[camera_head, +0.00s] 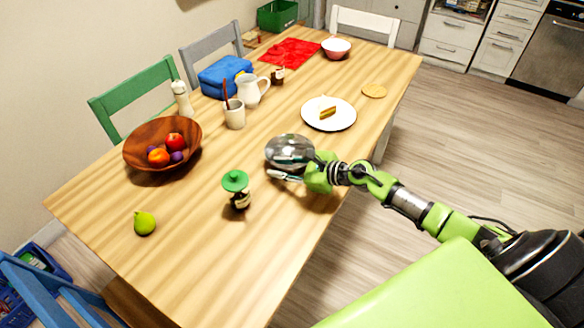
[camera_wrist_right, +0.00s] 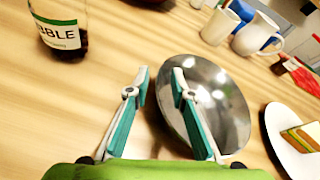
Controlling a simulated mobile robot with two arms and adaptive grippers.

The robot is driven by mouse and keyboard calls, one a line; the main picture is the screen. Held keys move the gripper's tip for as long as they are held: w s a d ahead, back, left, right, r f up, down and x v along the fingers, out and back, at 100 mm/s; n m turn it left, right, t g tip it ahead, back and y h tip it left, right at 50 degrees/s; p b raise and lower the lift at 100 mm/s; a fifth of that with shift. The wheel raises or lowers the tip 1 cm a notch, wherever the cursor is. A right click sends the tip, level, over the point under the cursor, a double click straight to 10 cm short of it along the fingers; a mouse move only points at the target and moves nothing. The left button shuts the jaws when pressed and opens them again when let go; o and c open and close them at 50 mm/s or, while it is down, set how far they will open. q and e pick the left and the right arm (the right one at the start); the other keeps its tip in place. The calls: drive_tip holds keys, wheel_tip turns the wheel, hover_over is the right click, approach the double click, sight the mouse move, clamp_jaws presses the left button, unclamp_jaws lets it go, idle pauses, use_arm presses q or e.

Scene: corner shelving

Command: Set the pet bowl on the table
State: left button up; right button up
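The pet bowl (camera_head: 290,150) is a shiny silver metal bowl near the table's right edge, at the fingers of my right gripper (camera_head: 288,174). In the right wrist view the bowl (camera_wrist_right: 213,100) shows its inside and looks tilted. The fingers of my right gripper (camera_wrist_right: 158,88) stand apart there, one across the bowl and one outside its rim; I see no grip on the rim. Whether the bowl touches the wooden table (camera_head: 215,262) is unclear. My left gripper is not in view.
A wooden fruit bowl (camera_head: 135,150), a cup (camera_head: 235,118) and a pitcher (camera_head: 250,95) stand farther back. The front tabletop is mostly clear.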

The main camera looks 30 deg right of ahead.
drive_tip(key=b+v, duration=0.1)
drive_tip(key=v, duration=0.8)
drive_tip(key=shift+s+d+b, duration=0.2)
drive_tip(key=shift+s+b, duration=0.05)
drive_tip(key=shift+b, duration=0.05)
drive_tip(key=shift+v, duration=1.15)
drive_tip(key=shift+r, duration=0.1)
